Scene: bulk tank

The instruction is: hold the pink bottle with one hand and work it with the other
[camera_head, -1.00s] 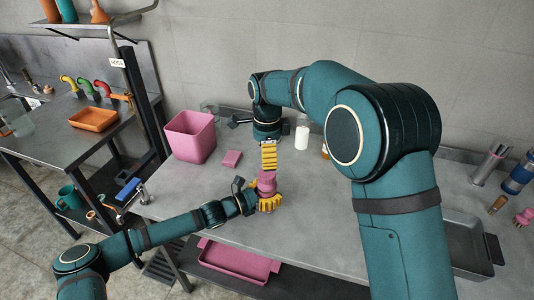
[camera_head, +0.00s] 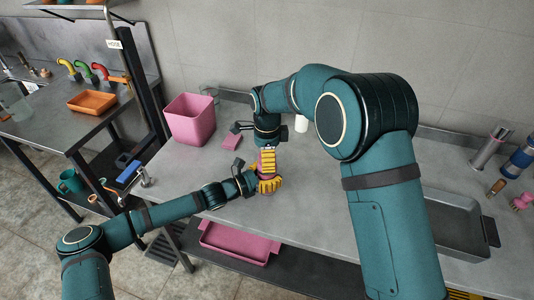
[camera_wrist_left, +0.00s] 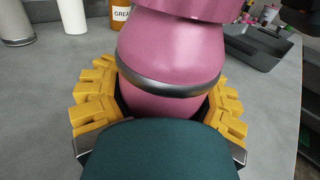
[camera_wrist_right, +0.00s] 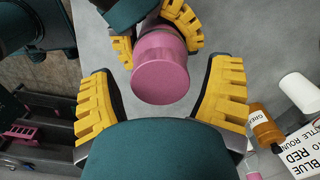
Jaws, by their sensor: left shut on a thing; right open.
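The pink bottle (camera_wrist_left: 170,50) has a pink cap (camera_wrist_right: 160,78) and a dark band around its body. My left gripper (camera_head: 268,186) is shut around the bottle's body, with yellow fingers on both sides in the left wrist view. The bottle looks upright just above or on the counter; I cannot tell which. My right gripper (camera_wrist_right: 165,100) is open, pointing down from above. Its yellow fingers stand on either side of the cap in the right wrist view, with gaps on both sides. In the head view the right fingers hide most of the bottle.
A grey tray (camera_head: 455,240) lies at the right. A pink tray (camera_head: 238,243) is on the shelf below.

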